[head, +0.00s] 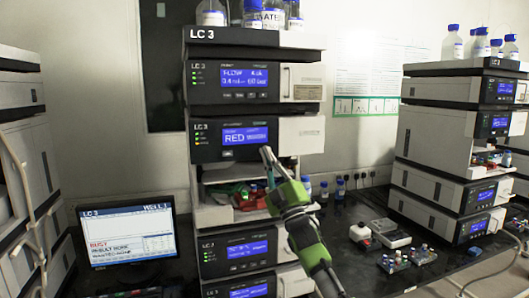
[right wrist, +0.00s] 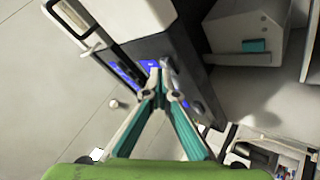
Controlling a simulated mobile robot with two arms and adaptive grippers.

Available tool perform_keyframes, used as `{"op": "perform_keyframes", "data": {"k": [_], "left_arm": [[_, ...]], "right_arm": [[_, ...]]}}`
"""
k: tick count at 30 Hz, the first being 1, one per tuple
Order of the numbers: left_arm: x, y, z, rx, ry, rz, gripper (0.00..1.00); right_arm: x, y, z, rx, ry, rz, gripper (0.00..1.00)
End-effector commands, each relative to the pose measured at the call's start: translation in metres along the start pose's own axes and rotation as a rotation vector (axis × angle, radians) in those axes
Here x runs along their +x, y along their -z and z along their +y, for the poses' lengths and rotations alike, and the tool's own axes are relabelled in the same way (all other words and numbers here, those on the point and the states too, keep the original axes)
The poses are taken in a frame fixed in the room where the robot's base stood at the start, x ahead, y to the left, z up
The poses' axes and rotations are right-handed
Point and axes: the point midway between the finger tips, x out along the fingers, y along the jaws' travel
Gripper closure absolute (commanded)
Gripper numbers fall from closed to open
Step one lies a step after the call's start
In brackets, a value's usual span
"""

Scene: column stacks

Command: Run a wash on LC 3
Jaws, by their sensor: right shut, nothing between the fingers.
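The LC 3 stack (head: 255,40) stands in the middle of the head view, with its name on the top module. The upper module's blue display (head: 240,83) shows small text. The second module's display (head: 246,135) reads RED, with small buttons beneath it. My right gripper (head: 267,153) is shut and empty, its tips in front of the second module, just right below that display. In the right wrist view the closed tips (right wrist: 160,70) overlap a dark panel (right wrist: 185,62) with blue displays; contact cannot be told. My left gripper is out of view.
A monitor (head: 128,238) headed LC 3 stands at left on the black bench. Bottles (head: 272,17) stand on the stack. Another stack (head: 455,150) is at right, with small vial racks (head: 395,262) on the bench before it. Another stack edges in at far left.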

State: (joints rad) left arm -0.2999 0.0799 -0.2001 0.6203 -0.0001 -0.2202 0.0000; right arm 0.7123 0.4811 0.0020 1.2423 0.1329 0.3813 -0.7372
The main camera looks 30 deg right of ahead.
Motion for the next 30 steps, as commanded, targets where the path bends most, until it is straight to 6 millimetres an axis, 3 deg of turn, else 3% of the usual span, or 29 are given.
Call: {"op": "perform_keyframes", "data": {"k": [19,30], "left_arm": [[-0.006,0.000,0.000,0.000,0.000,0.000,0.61],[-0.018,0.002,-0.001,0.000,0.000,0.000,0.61]], "right_arm": [[-0.012,0.008,0.008,0.001,0.001,-0.001,1.00],[-0.036,0.026,0.025,0.002,0.002,-0.001,1.00]]}}
